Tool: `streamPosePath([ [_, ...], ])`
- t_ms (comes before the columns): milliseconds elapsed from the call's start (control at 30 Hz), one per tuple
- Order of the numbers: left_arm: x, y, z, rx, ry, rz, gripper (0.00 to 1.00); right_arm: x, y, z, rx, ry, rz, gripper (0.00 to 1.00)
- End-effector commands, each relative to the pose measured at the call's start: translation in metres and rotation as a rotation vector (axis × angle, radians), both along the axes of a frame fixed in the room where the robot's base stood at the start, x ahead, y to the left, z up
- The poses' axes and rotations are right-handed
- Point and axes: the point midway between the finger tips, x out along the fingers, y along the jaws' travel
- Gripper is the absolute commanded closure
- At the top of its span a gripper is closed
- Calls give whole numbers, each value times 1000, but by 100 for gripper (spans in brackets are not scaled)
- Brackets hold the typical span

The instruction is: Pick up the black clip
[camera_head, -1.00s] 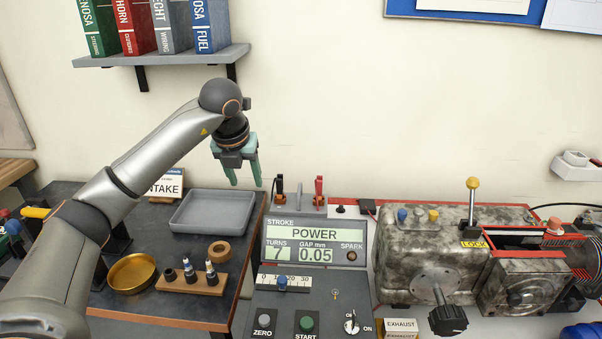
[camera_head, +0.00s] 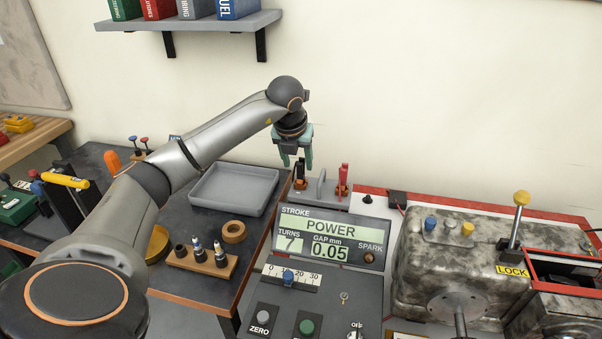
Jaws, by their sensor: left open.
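The black clip (camera_head: 300,179) stands upright on a grey bracket behind the display console, left of the red clip (camera_head: 343,180). My left gripper (camera_head: 297,163) points down with its two teal fingers apart. The top of the black clip shows between and just below the fingertips. The fingers do not close on it, and I cannot tell their exact depth against it. My right gripper is not in view.
The console (camera_head: 325,238) stands in front of the clips, its display reading POWER. A mottled engine block (camera_head: 420,262) is to the right. A grey tray (camera_head: 234,207) and a wooden holder (camera_head: 202,262) with plugs lie to the left.

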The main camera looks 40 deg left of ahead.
Motion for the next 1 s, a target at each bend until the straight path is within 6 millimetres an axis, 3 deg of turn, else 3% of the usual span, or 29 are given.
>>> streamPosePath([
  [300,16,1,-41,-2,4,2,45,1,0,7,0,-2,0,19],
  [633,18,2,-47,0,1,0,46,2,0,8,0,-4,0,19],
  [1000,18,2,-47,0,1,0,88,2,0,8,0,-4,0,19],
])
